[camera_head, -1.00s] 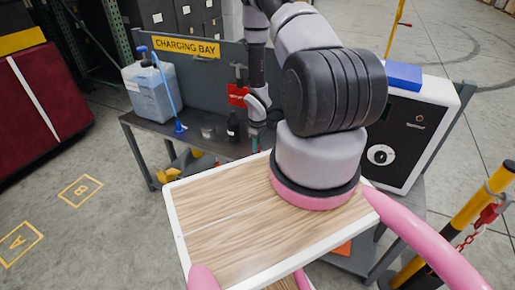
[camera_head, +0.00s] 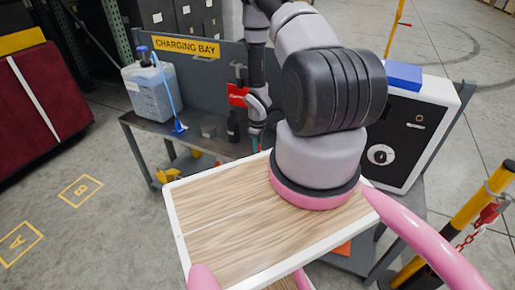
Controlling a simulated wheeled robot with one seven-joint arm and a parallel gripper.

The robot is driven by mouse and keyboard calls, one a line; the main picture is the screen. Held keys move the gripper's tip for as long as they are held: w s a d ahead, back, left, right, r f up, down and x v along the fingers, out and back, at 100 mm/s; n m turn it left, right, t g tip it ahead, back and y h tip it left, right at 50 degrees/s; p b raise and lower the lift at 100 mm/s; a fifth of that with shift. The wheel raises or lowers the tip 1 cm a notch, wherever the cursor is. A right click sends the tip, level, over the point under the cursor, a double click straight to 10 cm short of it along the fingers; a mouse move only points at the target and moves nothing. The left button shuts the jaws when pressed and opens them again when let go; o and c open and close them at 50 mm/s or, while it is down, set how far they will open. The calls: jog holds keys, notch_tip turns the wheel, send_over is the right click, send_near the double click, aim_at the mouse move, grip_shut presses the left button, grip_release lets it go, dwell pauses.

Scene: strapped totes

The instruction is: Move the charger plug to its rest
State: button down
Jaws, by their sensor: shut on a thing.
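My gripper (camera_head: 256,125) is at the far side of the bench, in front of the grey back panel and just right of a dark bottle. It points down and is small and partly dark in this view. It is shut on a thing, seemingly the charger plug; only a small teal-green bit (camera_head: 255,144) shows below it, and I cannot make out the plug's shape. A grey bracket (camera_head: 239,71) on the back panel, above a red tag (camera_head: 237,95), may be the plug's rest; I cannot tell.
A white-and-black cabinet (camera_head: 410,130) with a blue box (camera_head: 404,75) on top stands right. A yellow post (camera_head: 470,205) with red chain is at far right.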

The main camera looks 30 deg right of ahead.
jog(key=shift+f, duration=0.6)
dwell(0.3)
jog(key=shift+c, duration=2.3)
grip_release()
notch_tip(320, 180, up, 11)
jog(key=shift+f, duration=0.1)
